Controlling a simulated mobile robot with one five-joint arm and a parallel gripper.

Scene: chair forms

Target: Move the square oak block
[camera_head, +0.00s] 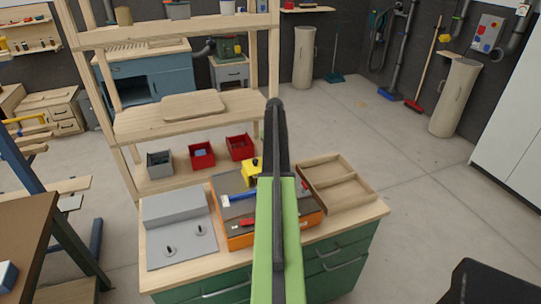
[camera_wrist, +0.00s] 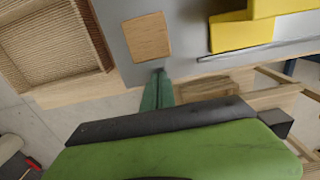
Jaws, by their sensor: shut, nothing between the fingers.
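The square oak block (camera_wrist: 146,37) lies flat on a grey surface (camera_wrist: 190,60) in the wrist view, at the upper middle. I cannot make it out in the head view, where my green and black arm crosses the worktop. My gripper (camera_wrist: 160,72) shows in the wrist view as a narrow dark green shape just below the block in the picture. Its fingers are together with nothing between them, and a strip of grey surface shows between them and the block.
A yellow object (camera_wrist: 240,34) stands right of the block in the wrist view, and it also shows in the head view (camera_head: 251,173). A wooden tray (camera_head: 368,196) is right of the orange-sided box (camera_head: 241,240). A grey board (camera_head: 180,258) lies left on the worktop. Red bins (camera_head: 202,156) stand behind.

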